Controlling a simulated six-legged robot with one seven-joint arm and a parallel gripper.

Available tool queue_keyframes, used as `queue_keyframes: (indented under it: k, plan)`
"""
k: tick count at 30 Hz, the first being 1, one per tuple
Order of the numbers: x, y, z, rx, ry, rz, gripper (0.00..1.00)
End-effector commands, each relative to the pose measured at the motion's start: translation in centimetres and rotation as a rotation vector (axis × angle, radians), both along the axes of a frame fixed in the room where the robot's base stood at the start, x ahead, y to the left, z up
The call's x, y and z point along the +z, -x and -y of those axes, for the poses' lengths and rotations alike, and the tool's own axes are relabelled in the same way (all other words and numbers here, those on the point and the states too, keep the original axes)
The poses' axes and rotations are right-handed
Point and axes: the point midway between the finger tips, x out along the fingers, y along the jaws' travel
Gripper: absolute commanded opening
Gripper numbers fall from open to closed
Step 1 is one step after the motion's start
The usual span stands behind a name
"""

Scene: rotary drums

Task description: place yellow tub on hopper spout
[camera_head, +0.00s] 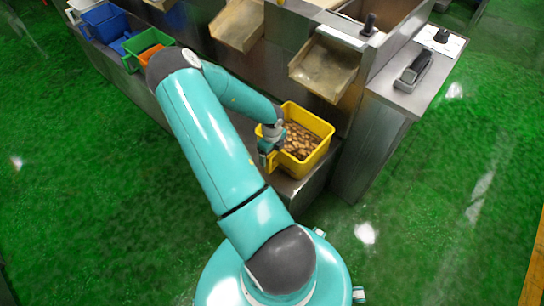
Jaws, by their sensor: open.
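The yellow tub (320,153) stands upright on the low metal ledge, below the right-hand hopper spout (324,68). It is filled with small brown pieces (299,140). The spout is a sloping metal tray and looks empty. My gripper (268,150) is open at the tub's left wall, with its fingers close to the rim. Whether the fingers touch or straddle the wall is too small to tell. My arm hides part of the ledge.
A second metal spout (238,22) is further left. Blue (105,22), green (147,42) and orange (150,53) tubs sit on the ledge at upper left. A side counter (428,75) holds a dark handled device (413,70). The green floor (430,210) at right is clear.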

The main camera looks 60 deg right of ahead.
Motion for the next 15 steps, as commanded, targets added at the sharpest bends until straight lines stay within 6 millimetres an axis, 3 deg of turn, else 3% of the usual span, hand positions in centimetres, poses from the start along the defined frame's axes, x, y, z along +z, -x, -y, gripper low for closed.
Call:
queue_keyframes:
  k: [3, 9, 15]
  plan:
    - [2.9, -0.2, 0.0, 0.001, 0.002, 0.005, 0.85]
    - [6.9, -0.1, -0.1, 0.001, 0.0, 0.003, 0.85]
    - [8.8, 0.0, 0.0, 0.001, 0.0, 0.0, 0.85]
